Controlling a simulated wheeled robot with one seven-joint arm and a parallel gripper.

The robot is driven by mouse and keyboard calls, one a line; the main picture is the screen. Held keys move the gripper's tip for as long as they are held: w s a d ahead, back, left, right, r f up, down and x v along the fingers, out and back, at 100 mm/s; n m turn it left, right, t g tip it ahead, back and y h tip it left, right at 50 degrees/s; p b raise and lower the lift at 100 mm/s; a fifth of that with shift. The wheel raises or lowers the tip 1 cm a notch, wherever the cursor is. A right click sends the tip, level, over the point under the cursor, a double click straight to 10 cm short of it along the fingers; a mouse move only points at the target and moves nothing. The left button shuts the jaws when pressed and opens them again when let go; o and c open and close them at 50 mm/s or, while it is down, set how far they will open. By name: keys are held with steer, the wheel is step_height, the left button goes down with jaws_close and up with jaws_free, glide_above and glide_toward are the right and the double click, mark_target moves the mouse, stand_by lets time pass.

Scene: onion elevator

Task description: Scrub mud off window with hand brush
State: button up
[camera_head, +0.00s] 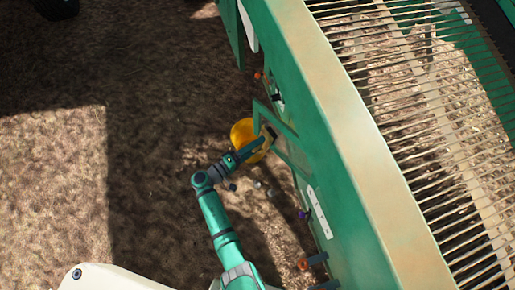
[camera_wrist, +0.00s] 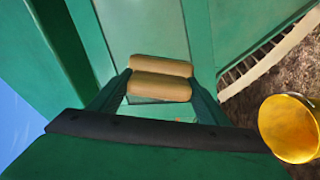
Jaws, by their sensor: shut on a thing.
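My gripper (camera_head: 266,137) reaches up to the side of the green machine and is shut on a tan, rounded piece that looks like the hand brush (camera_wrist: 160,88). In the wrist view, the brush lies across between the two dark fingers; its bristles are hidden. Beyond it is a paler grey-green panel framed in green, apparently the window (camera_wrist: 145,28). In the head view the window frame (camera_head: 289,151) stands right at my gripper. I cannot tell whether the brush touches the pane. No mud patch can be made out on the visible part.
A yellow bucket (camera_head: 242,132) is beside my gripper, close to the machine; it also shows in the wrist view (camera_wrist: 288,128). The green machine wall (camera_head: 345,165) carries several small knobs. A slatted conveyor (camera_head: 420,110) lies beyond it. Bare brown ground is open at left.

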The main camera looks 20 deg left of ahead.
steer(key=shift+w+d+r, duration=0.1)
steer(key=shift+w+r, duration=0.2)
steer(key=v, duration=0.6)
steer(key=shift+s+f, duration=0.15)
steer(key=shift+f, duration=0.05)
stand_by(0.3)
steer(key=v, duration=0.3)
steer(key=shift+f, duration=0.1)
stand_by(1.0)
